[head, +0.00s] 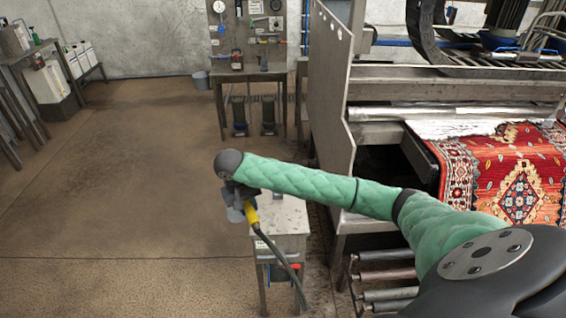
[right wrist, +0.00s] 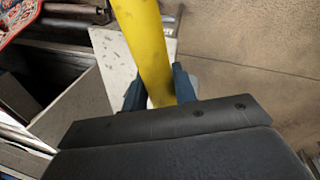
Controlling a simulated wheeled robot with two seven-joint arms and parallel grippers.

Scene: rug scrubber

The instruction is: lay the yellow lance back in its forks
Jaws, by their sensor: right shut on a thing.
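The yellow lance (head: 251,216) hangs steeply tilted from my right gripper (head: 241,203) in the head view, with a dark hose running from its lower end. In the right wrist view the lance (right wrist: 147,45) passes between the two blue fingers of my right gripper (right wrist: 158,92), which is shut on it. The gripper is over the left edge of a small pale table (head: 283,213). That table top (right wrist: 113,60) shows behind the lance in the right wrist view. I cannot make out the forks. My left gripper is not in view.
A tall metal machine panel (head: 328,95) stands right of the small table. A red patterned rug (head: 505,172) lies on the machine at the right. A workbench (head: 236,74) stands at the back. The brown floor (head: 130,190) to the left is clear.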

